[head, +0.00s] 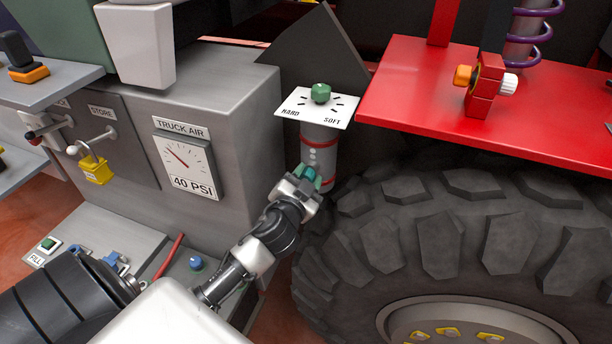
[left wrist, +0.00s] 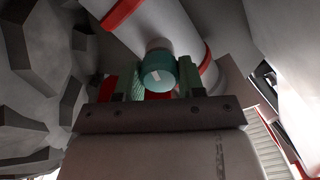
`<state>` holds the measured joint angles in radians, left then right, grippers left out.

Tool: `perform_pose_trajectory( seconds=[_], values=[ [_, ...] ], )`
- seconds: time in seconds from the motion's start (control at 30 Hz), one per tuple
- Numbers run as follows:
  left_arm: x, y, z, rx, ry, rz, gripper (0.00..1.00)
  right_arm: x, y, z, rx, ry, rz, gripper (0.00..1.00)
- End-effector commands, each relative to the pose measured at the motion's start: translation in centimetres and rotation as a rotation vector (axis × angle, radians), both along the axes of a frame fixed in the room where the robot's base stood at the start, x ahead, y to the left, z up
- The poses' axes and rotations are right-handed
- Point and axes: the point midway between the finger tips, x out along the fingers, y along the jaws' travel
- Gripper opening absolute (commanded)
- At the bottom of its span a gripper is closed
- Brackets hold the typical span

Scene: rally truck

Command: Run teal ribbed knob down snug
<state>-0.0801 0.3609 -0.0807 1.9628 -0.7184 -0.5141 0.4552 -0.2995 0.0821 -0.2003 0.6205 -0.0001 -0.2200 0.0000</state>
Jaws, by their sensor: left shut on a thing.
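The teal ribbed knob (head: 308,173) is on the side of a grey cylinder (head: 320,140) with red bands, low beside the tyre. In the left wrist view the teal knob (left wrist: 158,73) shows its round end with a pale mark, between my two green-padded fingers. My left gripper (head: 314,179) is shut on this knob and hides part of it in the head view. How closely the knob sits against the cylinder is hard to tell. My right gripper is not in view.
A HARD/SOFT plate (head: 296,96) with a green knob (head: 321,92) tops the cylinder. The big tyre (head: 450,240) is close on the right, under a red shelf (head: 400,85). A grey cabinet (head: 225,110) with a 40 PSI gauge (head: 184,158) stands left.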

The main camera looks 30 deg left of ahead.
Motion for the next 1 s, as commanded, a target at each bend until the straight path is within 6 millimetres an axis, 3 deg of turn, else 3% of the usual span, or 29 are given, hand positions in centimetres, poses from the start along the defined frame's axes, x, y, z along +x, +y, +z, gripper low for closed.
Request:
perform_pose_trajectory(
  seconds=[1.0],
  values=[
    [0.0,-0.2,-0.3,0.931,0.225,-0.003,0.15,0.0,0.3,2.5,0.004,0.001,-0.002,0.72]
  ],
)
